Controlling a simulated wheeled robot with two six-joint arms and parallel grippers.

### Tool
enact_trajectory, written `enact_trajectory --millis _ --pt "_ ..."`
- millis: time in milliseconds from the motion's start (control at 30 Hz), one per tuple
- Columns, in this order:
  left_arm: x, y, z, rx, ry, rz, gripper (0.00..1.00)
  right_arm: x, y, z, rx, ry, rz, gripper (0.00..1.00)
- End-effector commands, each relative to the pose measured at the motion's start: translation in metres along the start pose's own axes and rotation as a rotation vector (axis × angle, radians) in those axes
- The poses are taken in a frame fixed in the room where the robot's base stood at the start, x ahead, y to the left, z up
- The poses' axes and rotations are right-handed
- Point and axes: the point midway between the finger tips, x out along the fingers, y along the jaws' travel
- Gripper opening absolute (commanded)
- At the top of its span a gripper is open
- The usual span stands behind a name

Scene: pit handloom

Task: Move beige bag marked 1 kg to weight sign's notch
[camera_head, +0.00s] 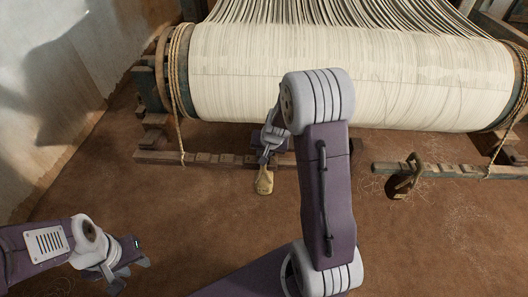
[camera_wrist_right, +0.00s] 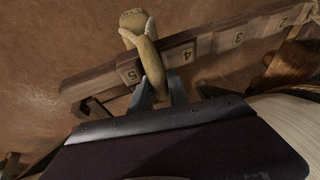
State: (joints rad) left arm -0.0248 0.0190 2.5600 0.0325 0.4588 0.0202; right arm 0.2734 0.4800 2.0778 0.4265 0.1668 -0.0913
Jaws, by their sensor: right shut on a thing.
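The beige bag (camera_head: 265,182) hangs below my right gripper (camera_head: 270,150), in front of the left wooden rail. In the right wrist view the bag's rounded end (camera_wrist_right: 133,19) is at the top, and its thick beige loop (camera_wrist_right: 150,62) runs down between the fingers of my right gripper (camera_wrist_right: 160,92), which is shut on it. The loop crosses in front of the rail (camera_wrist_right: 195,48) beside the number 5. I cannot tell whether it touches the rail. No 1 kg mark or weight sign is readable. My left gripper (camera_head: 132,274) is open and empty at lower left.
The left rail (camera_head: 205,159) has several raised blocks; the wrist view shows numbers 5 to 2. The large cloth roll (camera_head: 400,85) lies behind and above. The brown floor (camera_head: 430,245) in front is mostly clear.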

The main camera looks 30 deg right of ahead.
Motion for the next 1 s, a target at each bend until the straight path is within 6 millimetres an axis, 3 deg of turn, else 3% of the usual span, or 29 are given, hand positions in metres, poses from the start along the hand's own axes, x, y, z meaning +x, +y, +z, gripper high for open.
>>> enact_trajectory --millis 333,367,433,767,1000 --pt "0.003 0.0 0.0 0.0 0.0 0.0 0.36 0.002 0.0 0.0 0.0 0.003 -0.001 0.0" --pt "0.003 0.0 0.0 0.0 0.0 0.0 0.36 0.002 0.0 0.0 0.0 0.002 0.0 0.26" --pt "0.003 0.0 0.0 0.0 0.0 0.0 0.36 0.002 0.0 0.0 0.0 0.002 0.0 0.46" --pt "0.0 0.0 0.0 0.0 0.0 0.0 0.36 -0.001 0.001 0.002 0.0 -0.005 0.001 0.46" --pt "-0.027 0.001 -0.003 0.0 0.0 0.0 0.36 -0.055 -0.001 -0.001 -0.001 0.001 0.0 0.46"
